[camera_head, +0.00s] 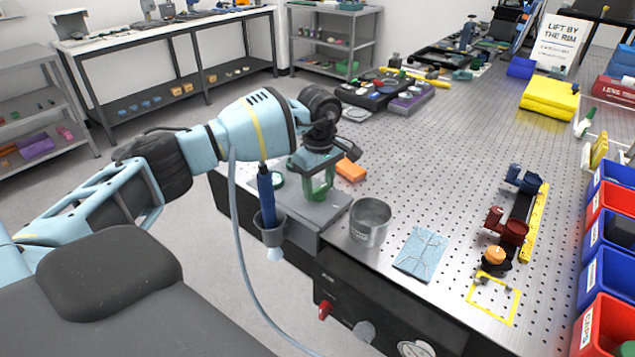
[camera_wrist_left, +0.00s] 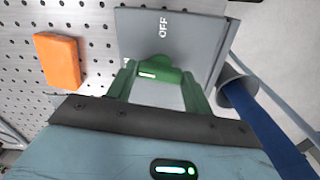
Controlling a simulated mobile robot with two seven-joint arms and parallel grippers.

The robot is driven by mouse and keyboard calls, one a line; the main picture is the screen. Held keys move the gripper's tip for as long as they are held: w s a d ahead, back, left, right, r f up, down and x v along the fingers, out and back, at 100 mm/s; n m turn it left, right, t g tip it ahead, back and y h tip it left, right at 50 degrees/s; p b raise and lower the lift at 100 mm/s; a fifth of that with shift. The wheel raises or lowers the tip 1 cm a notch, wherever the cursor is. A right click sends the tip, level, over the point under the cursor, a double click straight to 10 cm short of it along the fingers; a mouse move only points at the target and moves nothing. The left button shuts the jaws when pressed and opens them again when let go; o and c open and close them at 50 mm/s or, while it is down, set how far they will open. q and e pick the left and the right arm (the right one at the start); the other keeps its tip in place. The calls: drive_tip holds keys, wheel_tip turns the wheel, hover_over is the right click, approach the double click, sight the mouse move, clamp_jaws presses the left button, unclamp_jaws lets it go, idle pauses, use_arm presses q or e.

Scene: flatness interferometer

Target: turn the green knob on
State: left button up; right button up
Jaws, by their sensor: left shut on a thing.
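The green knob (camera_wrist_left: 158,68) sits on a grey panel (camera_wrist_left: 180,25) that bears the word OFF, with part of another marking at the knob's left, mostly hidden. A short pale mark shows on the knob. My left gripper (camera_wrist_left: 158,88) has its green fingers on both sides of the knob and is shut on it. In the head view my left gripper (camera_head: 318,186) points down at the grey box (camera_head: 312,212) near the bench's front edge and hides most of the knob. My right gripper is not in view.
An orange block (camera_head: 350,170) lies just behind the gripper. A blue-handled tool (camera_head: 266,190) stands in a grey holder (camera_head: 270,228) at the box's left side. A metal cup (camera_head: 370,222) and a blue cloth (camera_head: 421,253) are to the right. A hose (camera_head: 240,240) hangs in front.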

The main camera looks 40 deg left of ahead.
sight(319, 188)
use_arm(q)
drive_tip(key=shift+n, duration=0.8)
drive_tip(key=o, duration=1)
drive_tip(key=shift+r, duration=3.95)
drive_tip(key=shift+f, duration=0.1)
